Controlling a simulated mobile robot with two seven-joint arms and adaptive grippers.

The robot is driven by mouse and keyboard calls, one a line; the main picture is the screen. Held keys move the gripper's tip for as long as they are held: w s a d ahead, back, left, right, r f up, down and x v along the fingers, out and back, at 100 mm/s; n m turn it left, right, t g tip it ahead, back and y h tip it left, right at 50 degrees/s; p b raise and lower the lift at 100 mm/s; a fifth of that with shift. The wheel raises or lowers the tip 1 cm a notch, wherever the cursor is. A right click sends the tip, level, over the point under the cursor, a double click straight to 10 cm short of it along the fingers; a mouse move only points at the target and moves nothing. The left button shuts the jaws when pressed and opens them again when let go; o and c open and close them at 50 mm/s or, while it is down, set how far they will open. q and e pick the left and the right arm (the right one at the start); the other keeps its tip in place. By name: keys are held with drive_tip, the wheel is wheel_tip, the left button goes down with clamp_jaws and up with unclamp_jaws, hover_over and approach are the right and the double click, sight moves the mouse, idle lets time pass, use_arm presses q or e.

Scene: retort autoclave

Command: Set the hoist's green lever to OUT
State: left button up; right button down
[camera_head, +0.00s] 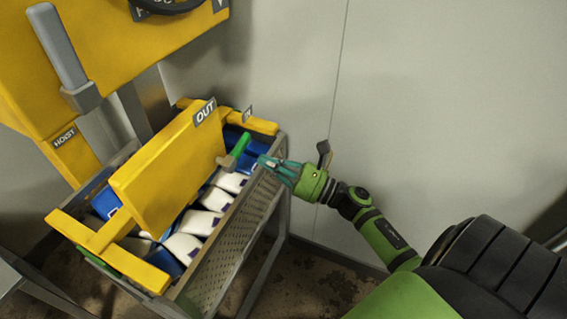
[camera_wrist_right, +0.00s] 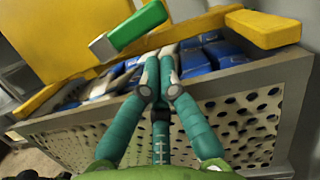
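The green lever (camera_head: 239,146) sticks out from the yellow hoist beam (camera_head: 165,170), on a grey pivot near the beam's right end. It points up and right, below the OUT label (camera_head: 205,111). A smaller label (camera_head: 248,113) stands further right, its text hard to read. In the right wrist view the lever (camera_wrist_right: 137,27) is at upper left. My right gripper (camera_head: 267,162) is just right of the lever, over the basket rim, apart from it. Its fingers (camera_wrist_right: 161,82) are drawn together with nothing between them. My left gripper is out of view.
A perforated metal basket (camera_head: 236,229) holds several blue and white packs under the yellow frame. A yellow panel (camera_head: 60,60) with a grey handle stands at upper left. A plain grey wall (camera_head: 440,90) is behind; the floor to the right of the basket is clear.

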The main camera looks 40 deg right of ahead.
sight(256, 165)
drive_tip(key=x, duration=0.3)
drive_tip(key=shift+w+a, duration=0.1)
drive_tip(key=shift+w, duration=0.1)
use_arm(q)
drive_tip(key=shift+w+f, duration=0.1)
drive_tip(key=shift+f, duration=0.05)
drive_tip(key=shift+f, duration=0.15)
use_arm(e)
drive_tip(key=shift+r+n, duration=0.1)
drive_tip(key=shift+n, duration=0.2)
drive_tip(key=shift+r+b, duration=0.15)
drive_tip(key=shift+b, duration=0.15)
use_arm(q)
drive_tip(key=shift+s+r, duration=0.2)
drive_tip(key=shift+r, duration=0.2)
use_arm(e)
drive_tip(key=shift+n, duration=0.3)
use_arm(q)
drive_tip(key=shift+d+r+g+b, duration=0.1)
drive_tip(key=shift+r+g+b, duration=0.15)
drive_tip(key=shift+b, duration=0.2)
use_arm(e)
drive_tip(key=shift+r+n+g, duration=0.2)
drive_tip(key=shift+n+g, duration=0.1)
drive_tip(key=shift+n, duration=0.1)
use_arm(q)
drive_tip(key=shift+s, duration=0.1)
